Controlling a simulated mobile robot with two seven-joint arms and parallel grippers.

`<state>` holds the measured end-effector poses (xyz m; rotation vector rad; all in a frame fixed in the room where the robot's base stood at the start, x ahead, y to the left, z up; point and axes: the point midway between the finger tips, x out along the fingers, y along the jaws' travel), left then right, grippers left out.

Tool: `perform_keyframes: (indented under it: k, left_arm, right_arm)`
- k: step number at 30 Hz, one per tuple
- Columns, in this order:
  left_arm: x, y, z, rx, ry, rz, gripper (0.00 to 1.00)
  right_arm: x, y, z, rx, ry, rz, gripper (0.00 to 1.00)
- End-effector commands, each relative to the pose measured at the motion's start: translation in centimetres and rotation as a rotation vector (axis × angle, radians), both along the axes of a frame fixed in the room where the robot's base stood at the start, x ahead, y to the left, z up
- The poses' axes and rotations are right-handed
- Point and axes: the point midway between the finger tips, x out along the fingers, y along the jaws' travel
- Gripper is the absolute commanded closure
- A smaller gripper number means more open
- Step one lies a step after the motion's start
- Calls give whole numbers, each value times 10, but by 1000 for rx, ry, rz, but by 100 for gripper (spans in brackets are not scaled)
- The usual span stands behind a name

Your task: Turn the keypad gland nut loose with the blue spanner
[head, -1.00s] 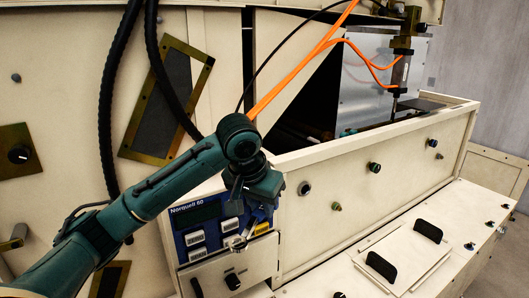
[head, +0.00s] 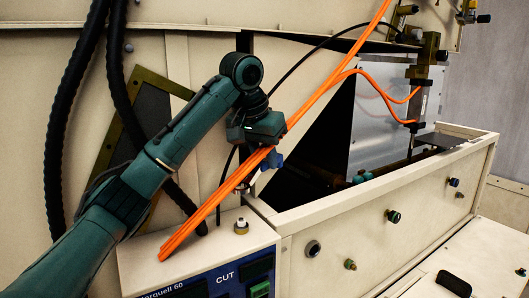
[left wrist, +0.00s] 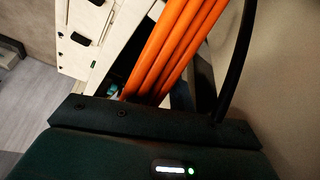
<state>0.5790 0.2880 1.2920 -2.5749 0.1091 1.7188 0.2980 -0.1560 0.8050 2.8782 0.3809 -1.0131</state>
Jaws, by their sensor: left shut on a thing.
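My left gripper (head: 262,152) is shut on the blue spanner (head: 271,160), whose handle partly shows below it in the head view. A small metal end, seemingly the spanner's, shows at lower left, behind the orange hoses. The keypad box (head: 197,262) is below, with a blue front marked CUT. The gland nut (head: 241,226) is a small brassy fitting with a pale top, upright on the box's top face. The spanner is above the nut and apart from it. The left wrist view shows my gripper's dark body (left wrist: 150,140); the fingers and spanner cannot be made out there.
Orange hoses (head: 322,90) cross in front of my left gripper; they also fill the middle of the left wrist view (left wrist: 170,45). A thin black cable (head: 300,55) runs behind. The cream hopper wall (head: 330,225) stands right of the box.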

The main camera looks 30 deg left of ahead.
Motion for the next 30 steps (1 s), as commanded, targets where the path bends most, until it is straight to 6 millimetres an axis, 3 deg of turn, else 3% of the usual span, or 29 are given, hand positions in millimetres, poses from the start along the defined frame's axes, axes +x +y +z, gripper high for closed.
perform_keyframes:
  k: [13, 19, 24, 26, 30]
  left_arm:
    - [-2, 0, -1, -2, -1, 0, 100]
    - [-2, 0, -24, -2, 2, 0, 100]
    - [-2, 0, -43, -1, 1, -7, 100]
    - [-6, -9, -32, -3, 2, -112, 100]
    - [-11, -28, -39, -5, 0, -340, 100]
  right_arm:
    - [-3, 0, -3, -1, 8, 0, 64]
    - [-3, 0, -10, 2, 6, -3, 64]
    - [1, 1, -5, 10, -12, -6, 64]
    - [1, 1, 15, 8, -10, -5, 64]
    - [-1, 0, 3, 3, -3, -3, 64]
